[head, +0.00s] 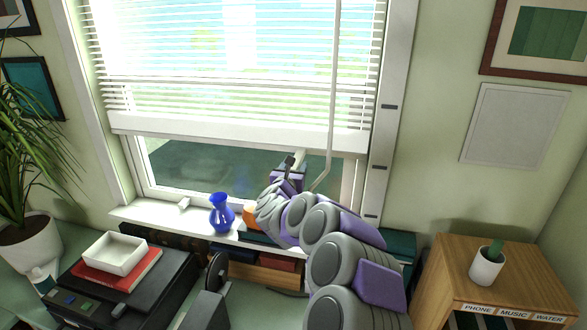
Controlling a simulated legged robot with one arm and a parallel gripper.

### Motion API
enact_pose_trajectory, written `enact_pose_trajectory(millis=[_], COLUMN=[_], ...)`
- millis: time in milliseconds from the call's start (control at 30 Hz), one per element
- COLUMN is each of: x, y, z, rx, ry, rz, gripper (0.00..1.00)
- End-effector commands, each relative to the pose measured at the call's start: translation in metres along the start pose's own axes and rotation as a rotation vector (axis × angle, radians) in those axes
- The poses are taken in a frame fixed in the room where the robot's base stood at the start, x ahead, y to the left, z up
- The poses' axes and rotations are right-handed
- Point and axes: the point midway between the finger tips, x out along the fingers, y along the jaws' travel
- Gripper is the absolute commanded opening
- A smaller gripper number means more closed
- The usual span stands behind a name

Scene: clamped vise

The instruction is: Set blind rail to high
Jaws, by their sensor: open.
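The white blind rail (235,134) hangs across the window at the bottom of the raised slats (230,90), tilted slightly down to the right in the picture. Its right end is level with a height between the upper dark mark (389,106) and the middle dark mark (379,168) on the right window frame; a lower mark (371,215) is near the sill. My gripper (294,161) is open, just below the rail, right of its middle. I cannot tell whether it touches the rail. My arm hides part of the sill.
A white wand (333,80) hangs in front of the blind, right of my gripper. A blue vase (221,214) and an orange object (251,217) stand on the sill (150,215) left of my arm. A printer (130,285) and a wooden cabinet (455,270) flank the arm.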

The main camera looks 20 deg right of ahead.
Motion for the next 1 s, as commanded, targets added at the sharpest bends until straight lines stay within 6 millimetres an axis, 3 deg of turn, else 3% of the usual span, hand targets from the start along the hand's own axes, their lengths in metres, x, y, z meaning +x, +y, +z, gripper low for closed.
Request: enact_pose_trajectory(millis=[67, 633, 1000], x=[-0.0004, -0.0012, -0.0006], y=[0.0004, 0.0009, 0.0015], z=[-0.0001, -0.0002, 0.0010], rx=[-0.001, -0.001, -0.001], ry=[0.000, 0.000, 0.000], rz=[0.000, 0.001, 0.001], gripper=[0.55, 0.01, 0.00])
